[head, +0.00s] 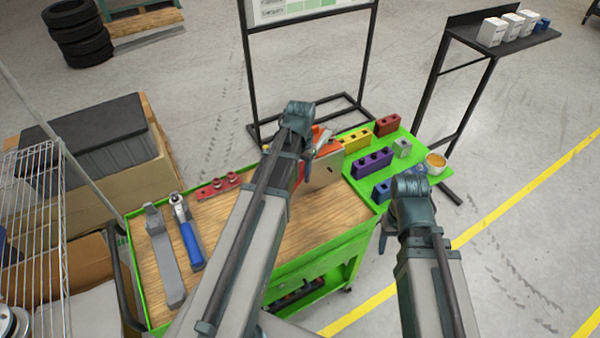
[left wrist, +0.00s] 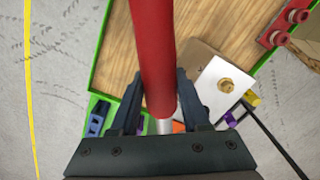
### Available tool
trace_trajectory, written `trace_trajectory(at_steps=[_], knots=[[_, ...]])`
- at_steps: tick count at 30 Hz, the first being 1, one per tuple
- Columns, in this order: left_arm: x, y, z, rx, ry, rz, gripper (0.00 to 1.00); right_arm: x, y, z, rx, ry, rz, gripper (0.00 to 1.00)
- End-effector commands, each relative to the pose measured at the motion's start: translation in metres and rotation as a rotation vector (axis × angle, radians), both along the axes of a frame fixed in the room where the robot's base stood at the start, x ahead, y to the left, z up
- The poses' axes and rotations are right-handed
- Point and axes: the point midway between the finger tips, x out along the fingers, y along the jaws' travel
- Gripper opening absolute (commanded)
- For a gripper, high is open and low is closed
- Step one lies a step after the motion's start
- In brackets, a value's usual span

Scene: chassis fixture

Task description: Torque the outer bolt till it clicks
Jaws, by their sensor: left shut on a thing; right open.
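My left gripper (head: 306,150) is over the far part of the cart's wooden top, partly hidden behind my arm. In the left wrist view its fingers (left wrist: 160,108) are shut on a red-handled tool (left wrist: 153,50) with a silver shaft. The tool's far end is hidden. A pale metal plate (head: 323,173) stands beside this gripper. In the left wrist view the plate (left wrist: 210,93) carries a brass-coloured bolt (left wrist: 226,85), apart from the tool's visible part. My right gripper (head: 385,230) is open and empty beside the cart's right edge, mostly hidden by its wrist.
On the green cart (head: 340,243) lie a blue-handled ratchet (head: 188,238), a grey bar tool (head: 165,255) and a red socket rail (head: 218,186). Yellow (head: 356,140), red (head: 387,125) and purple (head: 372,162) blocks and an orange-filled cup (head: 436,163) sit at the right end.

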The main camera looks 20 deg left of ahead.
Motion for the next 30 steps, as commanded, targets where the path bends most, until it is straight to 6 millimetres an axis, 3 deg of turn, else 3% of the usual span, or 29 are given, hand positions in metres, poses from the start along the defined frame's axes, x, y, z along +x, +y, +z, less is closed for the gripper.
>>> trace_trajectory(at_steps=[30], knots=[[-0.001,0.000,0.016,0.000,0.000,0.000,0.00,0.000,0.000,0.016,0.000,0.000,0.000,0.59]])
